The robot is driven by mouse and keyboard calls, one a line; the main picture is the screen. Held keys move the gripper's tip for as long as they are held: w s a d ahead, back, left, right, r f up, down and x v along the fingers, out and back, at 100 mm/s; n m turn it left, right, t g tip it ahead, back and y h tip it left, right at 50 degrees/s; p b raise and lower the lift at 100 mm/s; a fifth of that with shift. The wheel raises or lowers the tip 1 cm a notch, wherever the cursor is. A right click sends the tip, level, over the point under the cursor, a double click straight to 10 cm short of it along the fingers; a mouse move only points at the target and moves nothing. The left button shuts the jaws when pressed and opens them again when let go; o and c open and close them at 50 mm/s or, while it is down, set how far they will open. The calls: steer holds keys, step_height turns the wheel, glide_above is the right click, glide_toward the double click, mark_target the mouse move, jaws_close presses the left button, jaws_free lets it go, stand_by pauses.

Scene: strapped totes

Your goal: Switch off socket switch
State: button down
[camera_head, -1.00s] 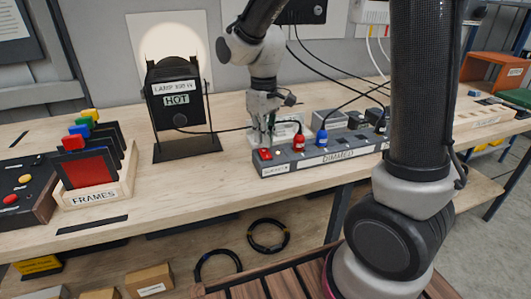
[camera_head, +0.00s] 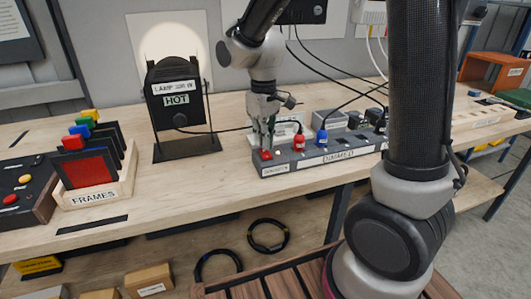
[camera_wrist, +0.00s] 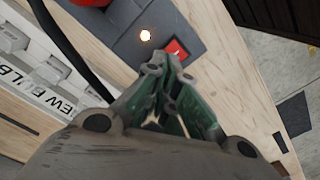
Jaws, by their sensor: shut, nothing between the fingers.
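The grey socket strip (camera_head: 318,158), labelled "DIMMED", lies along the bench top. Its red switch (camera_head: 265,154) is at the strip's left end; it also shows in the wrist view (camera_wrist: 177,48) beside a small glowing light (camera_wrist: 145,36). My gripper (camera_head: 267,146) is shut and empty, pointing down just above the red switch. In the wrist view my fingertips (camera_wrist: 167,60) are right at the switch's near edge; I cannot tell whether they touch it. A red plug (camera_head: 299,144) and a blue plug (camera_head: 321,138) sit in the strip.
A frames rack (camera_head: 100,193) is further left. Black cables run to the plugs. A box labelled "NEW BULB" (camera_wrist: 60,95) is near the strip.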

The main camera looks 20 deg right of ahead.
mark_target(264, 150)
steer(key=shift+f, duration=0.8)
steer(key=shift+r, duration=3.5)
steer(key=s, duration=0.1)
steer(key=s+d, duration=0.1)
steer(key=s+m, duration=0.1)
steer(key=shift+s+d+f, duration=0.2)
steer(key=shift+d+f, duration=0.15)
steer(key=shift+f, duration=0.05)
steer(key=s+d+r+m+t, duration=0.2)
steer(key=s+d+r, duration=0.2)
steer(key=s+d, duration=0.2)
steer(key=s+d+r+m+t, duration=0.2)
steer(key=s+d+r+m, duration=0.1)
steer(key=s+d, duration=0.4)
steer(key=s+r, duration=0.1)
steer(key=s, duration=0.1)
steer(key=shift+s, duration=0.3)
